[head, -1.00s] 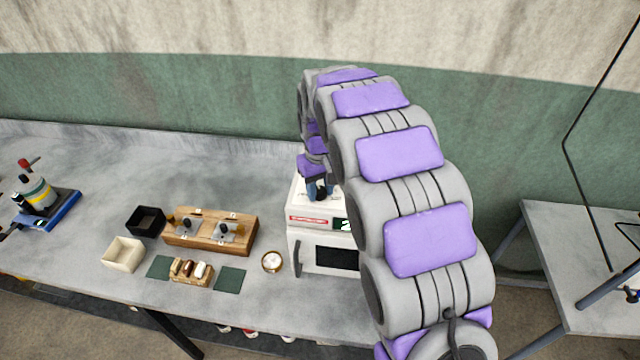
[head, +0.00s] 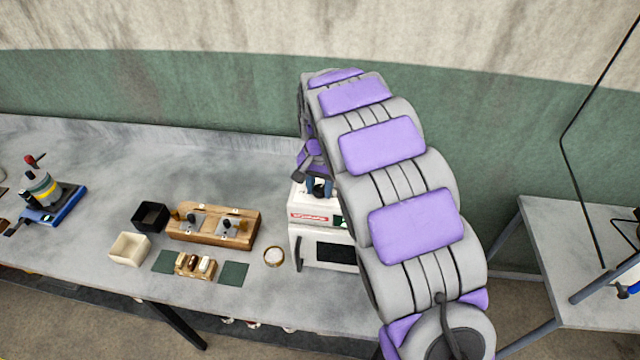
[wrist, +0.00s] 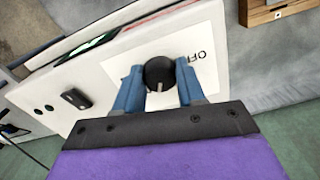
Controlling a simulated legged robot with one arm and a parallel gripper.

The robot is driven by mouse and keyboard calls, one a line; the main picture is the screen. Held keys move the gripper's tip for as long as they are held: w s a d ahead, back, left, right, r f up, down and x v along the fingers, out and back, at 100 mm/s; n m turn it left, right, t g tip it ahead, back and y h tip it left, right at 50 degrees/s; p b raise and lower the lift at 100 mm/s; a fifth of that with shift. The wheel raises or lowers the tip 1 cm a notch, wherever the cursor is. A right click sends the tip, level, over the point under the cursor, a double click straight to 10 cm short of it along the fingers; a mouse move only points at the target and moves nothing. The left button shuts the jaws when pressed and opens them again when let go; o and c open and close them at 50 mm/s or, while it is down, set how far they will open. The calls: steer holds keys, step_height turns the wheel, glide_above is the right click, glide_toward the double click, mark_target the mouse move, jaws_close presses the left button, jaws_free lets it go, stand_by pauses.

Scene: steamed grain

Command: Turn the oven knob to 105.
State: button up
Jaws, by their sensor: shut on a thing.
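The white oven (head: 310,236) stands on the grey bench, partly hidden behind my arm in the head view. Its black knob (wrist: 159,72) sits on a white plate marked "OFF" on the oven's top in the wrist view. A light pointer line shows on the knob, and "OFF" is to its right in the picture. My gripper (wrist: 159,80) has its two blue fingers on either side of the knob, shut on it. It also shows above the oven in the head view (head: 319,188). The oven's display is mostly hidden behind my arm.
A wooden block with dark knobs (head: 214,226), a black box (head: 150,216), a cream box (head: 130,249) and a small round dish (head: 274,256) stand left of the oven. A blue-based device (head: 55,205) is at far left.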

mark_target(318, 188)
steer(key=shift+a+m, duration=0.1)
steer(key=shift+m, duration=0.3)
steer(key=o, duration=1.1)
steer(key=shift+a, duration=0.1)
steer(key=shift+c, duration=0.2)
steer(key=shift+r, duration=0.1)
step_height(318, 188, up, 17)
steer(key=shift+a, duration=0.1)
